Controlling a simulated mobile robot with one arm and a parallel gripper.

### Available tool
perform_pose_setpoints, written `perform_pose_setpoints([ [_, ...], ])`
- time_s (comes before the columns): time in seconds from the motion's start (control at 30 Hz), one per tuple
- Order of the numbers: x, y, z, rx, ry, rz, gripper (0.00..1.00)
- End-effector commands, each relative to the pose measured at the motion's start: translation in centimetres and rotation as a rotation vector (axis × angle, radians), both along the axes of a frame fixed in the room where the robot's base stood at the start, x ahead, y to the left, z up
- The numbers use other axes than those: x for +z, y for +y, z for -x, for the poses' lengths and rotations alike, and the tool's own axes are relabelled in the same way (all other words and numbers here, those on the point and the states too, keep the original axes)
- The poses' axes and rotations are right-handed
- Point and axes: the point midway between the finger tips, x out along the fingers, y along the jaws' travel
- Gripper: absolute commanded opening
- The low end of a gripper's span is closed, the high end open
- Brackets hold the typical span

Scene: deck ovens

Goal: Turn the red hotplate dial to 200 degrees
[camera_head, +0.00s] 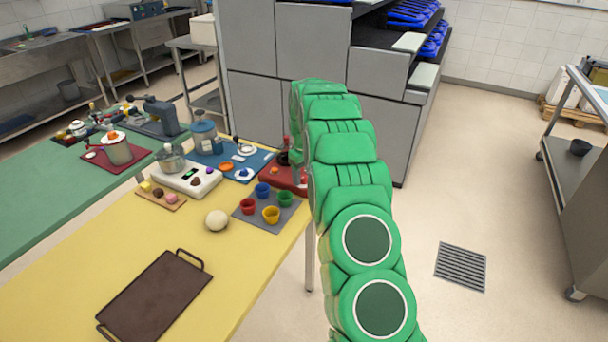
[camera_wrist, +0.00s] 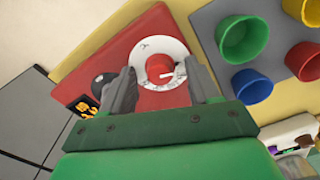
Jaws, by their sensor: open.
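The red hotplate (camera_wrist: 98,68) fills the middle of the wrist view. Its dial (camera_wrist: 159,67) is a red knob on a white ring with dark marks; a white pointer mark shows at the knob's lower right. I cannot read the marks. My gripper (camera_wrist: 163,86) is open, its dark fingers on either side of the dial's near part. I cannot tell whether they touch it. A small display with yellow digits (camera_wrist: 87,105) is partly visible, too small to read surely. In the head view the hotplate (camera_head: 276,180) is at the yellow table's right edge, partly hidden by my arm.
A grey mat (camera_head: 246,214) with red, blue, yellow and green cups lies beside the hotplate. A black round knob (camera_wrist: 103,83) is left of the dial. A dough ball (camera_head: 217,220) and a dark tray (camera_head: 155,297) lie on the yellow table (camera_head: 235,275). Grey cabinets (camera_head: 255,105) stand behind.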

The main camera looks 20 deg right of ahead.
Motion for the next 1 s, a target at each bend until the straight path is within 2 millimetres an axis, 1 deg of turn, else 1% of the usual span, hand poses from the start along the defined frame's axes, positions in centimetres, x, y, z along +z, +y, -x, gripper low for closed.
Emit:
perform_pose_setpoints([
  [0.07, 0.03, -0.01, -0.01, 0.000, 0.000, 0.000, 0.61],
  [0.1, 0.04, 0.00, -0.01, 0.000, 0.000, 0.000, 0.58],
  [0.43, 0.06, 0.00, -0.02, 0.000, -0.001, 0.000, 0.07],
  [0.47, 0.06, 0.00, -0.02, 0.000, -0.001, 0.000, 0.06],
  [0.77, 0.08, 0.02, -0.04, -0.046, -0.001, 0.001, 0.06],
  [1.0, 0.09, 0.06, -0.04, -0.191, -0.001, 0.000, 0.06],
])
